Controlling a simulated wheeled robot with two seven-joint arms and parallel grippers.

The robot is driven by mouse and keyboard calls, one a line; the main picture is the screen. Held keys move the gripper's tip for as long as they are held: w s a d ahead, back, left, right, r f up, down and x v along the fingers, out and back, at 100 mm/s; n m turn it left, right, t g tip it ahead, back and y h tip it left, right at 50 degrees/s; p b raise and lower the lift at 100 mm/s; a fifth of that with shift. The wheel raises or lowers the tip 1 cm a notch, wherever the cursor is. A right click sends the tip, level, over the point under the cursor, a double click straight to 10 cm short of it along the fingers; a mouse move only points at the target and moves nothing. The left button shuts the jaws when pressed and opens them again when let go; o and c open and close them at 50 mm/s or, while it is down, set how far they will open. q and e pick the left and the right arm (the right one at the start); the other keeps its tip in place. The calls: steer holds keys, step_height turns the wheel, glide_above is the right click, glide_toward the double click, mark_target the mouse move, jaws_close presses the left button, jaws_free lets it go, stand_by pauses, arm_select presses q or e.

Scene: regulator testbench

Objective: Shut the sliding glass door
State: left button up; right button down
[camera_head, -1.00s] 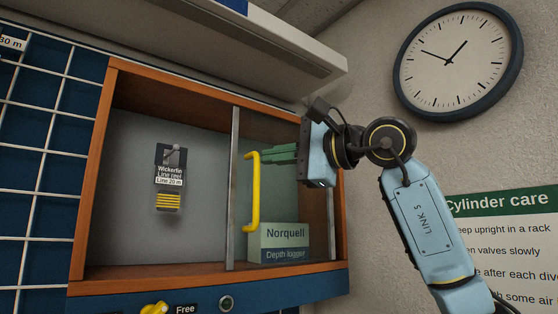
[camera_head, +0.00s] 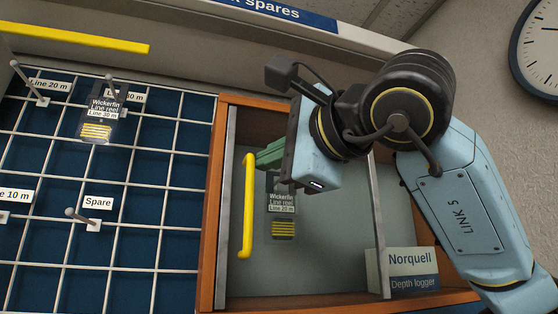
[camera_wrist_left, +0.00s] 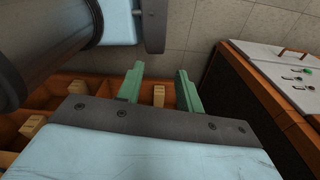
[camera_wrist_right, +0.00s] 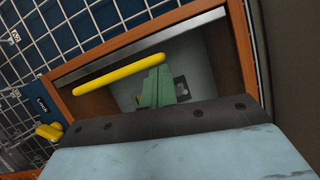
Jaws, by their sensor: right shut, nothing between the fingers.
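The sliding glass door (camera_head: 330,215) stands over the left part of the wooden cabinet, its metal left edge (camera_head: 226,200) close beside the left wooden post. Whether they touch is hard to tell. Its yellow upright handle (camera_head: 248,205) also shows in the right wrist view (camera_wrist_right: 118,76). My right gripper (camera_head: 262,158) is shut and empty, its green fingertips just right of the handle's upper part; contact is unclear. In the right wrist view the fingers (camera_wrist_right: 155,85) lie beside the handle. My left gripper (camera_wrist_left: 160,85) is open and empty, seen only in its wrist view.
A line reel (camera_head: 282,210) hangs behind the glass. The Norquell box (camera_head: 412,272) stands in the uncovered right part of the cabinet. Wooden compartments (camera_wrist_left: 75,85) lie below the left gripper.

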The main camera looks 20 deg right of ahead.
mark_target(275, 175)
arm_select(q)
steer(key=shift+w+d+r, duration=0.1)
steer(key=shift+w, duration=0.9)
arm_select(e)
steer(key=shift+a, duration=0.15)
arm_select(q)
steer(key=shift+s, duration=0.1)
